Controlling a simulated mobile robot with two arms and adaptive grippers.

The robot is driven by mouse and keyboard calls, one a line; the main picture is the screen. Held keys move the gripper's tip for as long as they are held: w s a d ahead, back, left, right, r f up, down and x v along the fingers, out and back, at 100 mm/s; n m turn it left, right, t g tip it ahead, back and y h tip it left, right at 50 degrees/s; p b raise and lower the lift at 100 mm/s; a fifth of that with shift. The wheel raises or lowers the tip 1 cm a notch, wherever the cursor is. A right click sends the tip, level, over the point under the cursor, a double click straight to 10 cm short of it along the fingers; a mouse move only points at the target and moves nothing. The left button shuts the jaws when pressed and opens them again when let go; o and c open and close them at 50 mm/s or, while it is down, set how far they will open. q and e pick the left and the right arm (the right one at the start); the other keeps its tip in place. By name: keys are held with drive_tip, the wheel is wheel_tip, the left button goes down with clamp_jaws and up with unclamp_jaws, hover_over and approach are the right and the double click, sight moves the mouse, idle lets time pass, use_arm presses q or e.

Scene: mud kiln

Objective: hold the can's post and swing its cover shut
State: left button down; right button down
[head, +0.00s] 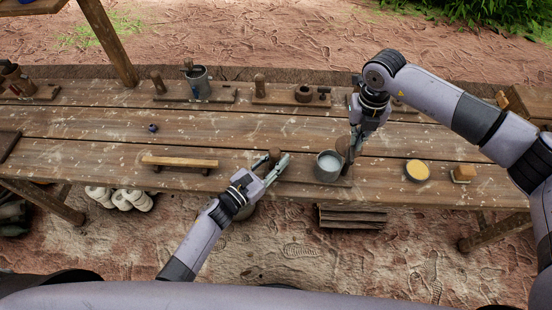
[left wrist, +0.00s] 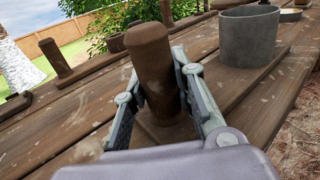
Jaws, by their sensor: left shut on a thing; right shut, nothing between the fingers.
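The grey metal can (head: 328,166) stands on a wooden base near the table's front edge. Something pale fills it. Its brown cover (head: 344,146) appears raised at the can's right rear rim. The brown wooden post (head: 275,154) stands left of the can; in the left wrist view the post (left wrist: 153,55) is upright between the fingers. My left gripper (head: 272,164) is shut on the post, its fingers on either side. My right gripper (head: 354,146) is shut and empty beside the cover, partly overlapping it; I cannot tell whether they touch.
A yellow-filled round dish (head: 417,171) and a small block (head: 463,173) lie to the right. A wooden bar (head: 180,162) lies to the left. Another can (head: 198,80) and several posts on boards line the back. The mid-left planks are mostly clear.

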sight(343, 148)
drive_tip(key=shift+a, duration=0.55)
drive_tip(key=shift+s+a, duration=0.1)
drive_tip(key=shift+a, duration=0.55)
drive_tip(key=shift+w+a, duration=0.15)
drive_tip(key=shift+w, duration=0.25)
wheel_tip(343, 148, up, 6)
idle(0.4)
drive_tip(key=shift+d, duration=0.2)
